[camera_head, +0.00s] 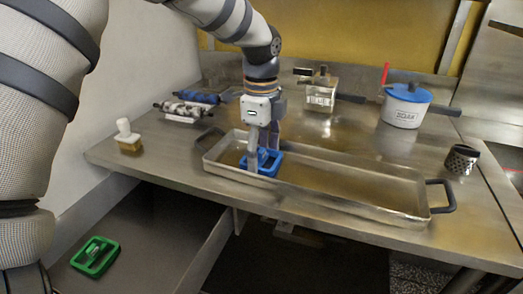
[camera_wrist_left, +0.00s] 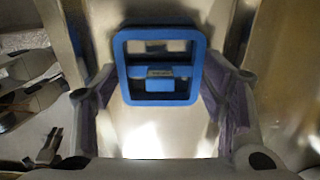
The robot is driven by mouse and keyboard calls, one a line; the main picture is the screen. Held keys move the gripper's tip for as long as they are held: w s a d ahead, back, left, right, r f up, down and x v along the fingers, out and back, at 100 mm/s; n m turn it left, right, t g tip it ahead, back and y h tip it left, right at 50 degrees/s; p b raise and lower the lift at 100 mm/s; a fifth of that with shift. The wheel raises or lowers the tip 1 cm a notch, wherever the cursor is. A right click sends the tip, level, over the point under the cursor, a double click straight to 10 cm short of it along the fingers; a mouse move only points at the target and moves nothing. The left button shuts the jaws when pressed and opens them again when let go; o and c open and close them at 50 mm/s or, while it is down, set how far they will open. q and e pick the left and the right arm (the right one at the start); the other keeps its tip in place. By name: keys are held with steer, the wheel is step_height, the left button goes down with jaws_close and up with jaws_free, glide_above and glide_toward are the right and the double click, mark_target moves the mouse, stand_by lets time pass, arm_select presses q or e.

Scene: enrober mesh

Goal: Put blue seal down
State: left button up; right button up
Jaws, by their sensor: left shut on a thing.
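The blue seal (camera_head: 269,168) is a square blue frame with a bar across its middle. In the head view it is low in the left part of the long metal tray (camera_head: 345,178). My left gripper (camera_head: 253,162) points down from above and is shut on it. In the left wrist view the blue seal (camera_wrist_left: 160,95) is squarely in front of my left gripper (camera_wrist_left: 162,105), with a finger at each side. I cannot tell whether the seal touches the tray floor. My right gripper is out of view.
A green seal (camera_head: 95,257) lies on the lower surface at left. A white-handled brush (camera_head: 127,137) stands left of the tray. Rollers (camera_head: 183,109), a boxy metal appliance (camera_head: 320,95), a blue-lidded pot (camera_head: 405,106) and a perforated cup (camera_head: 461,159) surround it. The tray's right part is empty.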

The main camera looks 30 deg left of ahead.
mark_target(261, 150)
arm_select(q)
steer(key=o, duration=0.9)
steer(key=shift+f, duration=0.15)
steer(key=shift+o, duration=0.2)
step_height(261, 150, up, 12)
steer(key=shift+r, duration=0.2)
